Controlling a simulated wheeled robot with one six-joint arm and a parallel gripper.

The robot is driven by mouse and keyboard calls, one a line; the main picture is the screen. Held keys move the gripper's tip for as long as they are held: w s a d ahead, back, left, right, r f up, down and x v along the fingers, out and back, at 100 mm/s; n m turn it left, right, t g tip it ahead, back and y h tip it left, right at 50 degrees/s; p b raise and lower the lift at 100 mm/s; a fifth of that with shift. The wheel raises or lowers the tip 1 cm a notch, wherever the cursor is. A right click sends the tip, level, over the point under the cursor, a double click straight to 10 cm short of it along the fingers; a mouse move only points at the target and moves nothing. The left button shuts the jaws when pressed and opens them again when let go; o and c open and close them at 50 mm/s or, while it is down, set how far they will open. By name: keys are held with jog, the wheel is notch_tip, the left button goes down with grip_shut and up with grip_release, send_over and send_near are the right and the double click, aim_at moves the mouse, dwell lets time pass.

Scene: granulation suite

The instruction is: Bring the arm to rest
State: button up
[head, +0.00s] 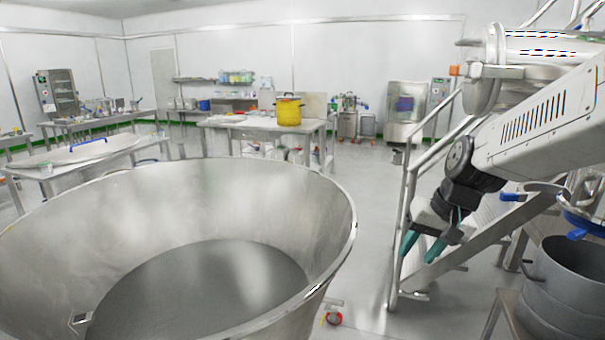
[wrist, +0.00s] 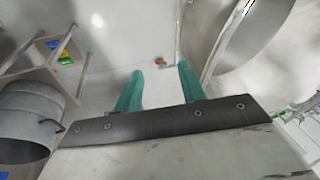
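My gripper (head: 422,247) hangs at the right of the head view, at the end of my white arm, with its teal fingers pointing down. In the wrist view the two teal fingers of my gripper (wrist: 160,82) stand apart. Only floor shows between them, and nothing is held. The gripper is in front of the metal stair rail and to the right of the large steel bowl (head: 335,215), apart from the bowl.
A large grey pot (head: 565,285) stands at the lower right, also in the wrist view (wrist: 25,105). Metal stairs with a handrail (head: 408,190) are close behind my gripper. A yellow pot (head: 289,110) stands on a far table. Open floor (head: 365,200) lies between.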

jog(key=s+d+r+n+h, duration=0.1)
jog(key=s+r, duration=0.1)
jog(key=s, duration=1)
jog(key=s+d+r+g+h, duration=0.1)
jog(key=s+d, duration=0.1)
jog(key=s, duration=1.1)
jog(key=shift+s+r+n+h, duration=0.15)
jog(key=shift+r+n+h, duration=0.15)
jog(key=shift+r+n, duration=0.1)
jog(key=shift+d, duration=0.15)
